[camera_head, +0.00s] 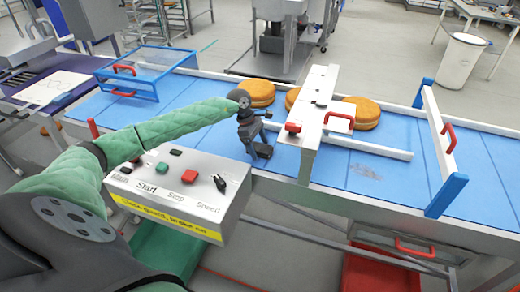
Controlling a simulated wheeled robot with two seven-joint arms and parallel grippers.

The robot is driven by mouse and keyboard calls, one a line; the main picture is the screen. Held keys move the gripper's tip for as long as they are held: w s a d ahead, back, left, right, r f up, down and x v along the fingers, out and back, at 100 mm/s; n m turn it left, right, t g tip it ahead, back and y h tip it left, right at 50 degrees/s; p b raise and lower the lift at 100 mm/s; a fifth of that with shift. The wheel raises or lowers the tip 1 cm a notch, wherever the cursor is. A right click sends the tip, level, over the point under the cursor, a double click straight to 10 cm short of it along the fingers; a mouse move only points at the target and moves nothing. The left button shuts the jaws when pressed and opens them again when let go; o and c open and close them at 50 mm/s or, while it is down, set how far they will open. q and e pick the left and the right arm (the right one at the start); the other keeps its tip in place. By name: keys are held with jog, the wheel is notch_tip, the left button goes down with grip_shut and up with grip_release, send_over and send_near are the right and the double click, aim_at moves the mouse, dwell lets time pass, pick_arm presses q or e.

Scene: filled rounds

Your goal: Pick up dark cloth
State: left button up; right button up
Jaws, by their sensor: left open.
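I cannot make out a clear dark cloth. A small, flat grey patch (365,172) lies on the blue conveyor belt (385,190), right of the white crossbar; I cannot tell whether it is cloth or loose debris. My left gripper (258,150) is open and points down at the near edge of the belt, behind the control box and left of the crossbar. It is apart from the grey patch, with the crossbar between them. I see nothing in its jaws. My right gripper is out of view.
A white crossbar (318,95) with red handles spans the belt, with round buns (257,92) near it. A control box (180,190) with buttons stands in front. A blue-framed guard (150,65) is at left, a white gate (438,135) at right.

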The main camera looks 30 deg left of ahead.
aim_at(258, 147)
pick_arm(q)
jog(key=shift+f+b, duration=0.15)
jog(key=shift+b, duration=0.25)
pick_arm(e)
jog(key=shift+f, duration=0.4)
pick_arm(q)
jog(key=c, duration=1.1)
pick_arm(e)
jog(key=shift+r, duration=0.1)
